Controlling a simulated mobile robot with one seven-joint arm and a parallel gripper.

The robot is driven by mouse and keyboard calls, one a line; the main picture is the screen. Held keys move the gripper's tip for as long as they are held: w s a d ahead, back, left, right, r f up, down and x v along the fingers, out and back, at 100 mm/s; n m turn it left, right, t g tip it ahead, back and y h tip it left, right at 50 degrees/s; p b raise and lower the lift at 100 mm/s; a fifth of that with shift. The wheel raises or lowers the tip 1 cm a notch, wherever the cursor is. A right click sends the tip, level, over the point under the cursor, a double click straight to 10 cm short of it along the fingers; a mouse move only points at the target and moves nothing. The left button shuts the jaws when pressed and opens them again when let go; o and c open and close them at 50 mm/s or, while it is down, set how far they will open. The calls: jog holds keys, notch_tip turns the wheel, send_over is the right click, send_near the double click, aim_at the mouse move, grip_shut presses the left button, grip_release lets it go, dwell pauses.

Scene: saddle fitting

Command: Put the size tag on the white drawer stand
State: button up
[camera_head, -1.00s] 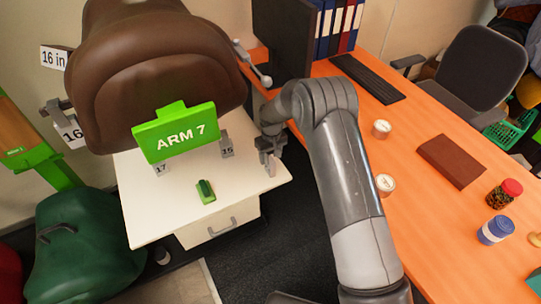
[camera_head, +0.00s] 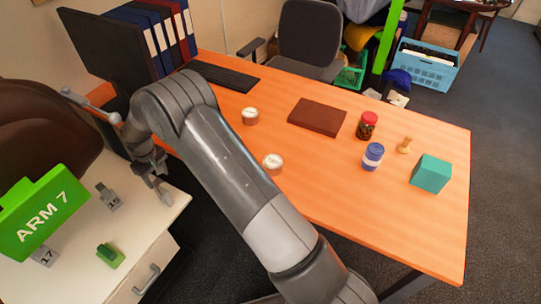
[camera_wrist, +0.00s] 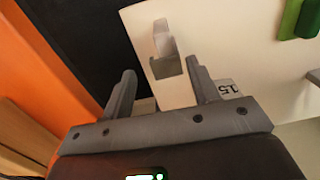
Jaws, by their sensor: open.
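The white drawer stand (camera_head: 165,215) is at the lower left of the head view; its pale top also shows in the wrist view (camera_wrist: 260,60). My gripper (camera_head: 152,172) is over the stand's right edge. In the wrist view my gripper (camera_wrist: 160,68) has its two fingers apart. Between them is a light grey size tag (camera_wrist: 164,45) with an upright prong, at the stand's edge. Its number is hidden, and I cannot tell whether a finger touches it. A tag marked 15 (camera_head: 108,198) and one marked 17 (camera_head: 44,256) are on the stand.
A green sign "ARM 7" (camera_head: 42,212) is before the brown saddle (camera_head: 40,130). A small green object (camera_head: 110,256) lies on the stand. The orange desk (camera_head: 330,185) to the right holds a keyboard, jars and a teal box (camera_head: 431,174). Dark floor shows between stand and desk.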

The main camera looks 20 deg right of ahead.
jog(key=s+d+r+m+t, duration=0.15)
jog(key=s+d+r, duration=0.25)
jog(key=d+r, duration=0.85)
jog(key=s+d+r+m+t, duration=0.1)
jog(key=s+d+r+m, duration=0.25)
jog(key=d+r, duration=0.9)
jog(key=s+d+r+m+t, duration=0.1)
jog(key=s+d+r, duration=0.2)
jog(key=s, duration=0.5)
jog(key=s+d+r+m+t, duration=0.1)
jog(key=s+d+r, duration=0.2)
jog(key=s, duration=0.6)
jog(key=s+d+r+m+t, duration=0.1)
jog(key=s+d+r, duration=0.3)
jog(key=s, duration=0.4)
jog(key=shift+s+d+m, duration=0.2)
jog(key=shift+m, duration=0.2)
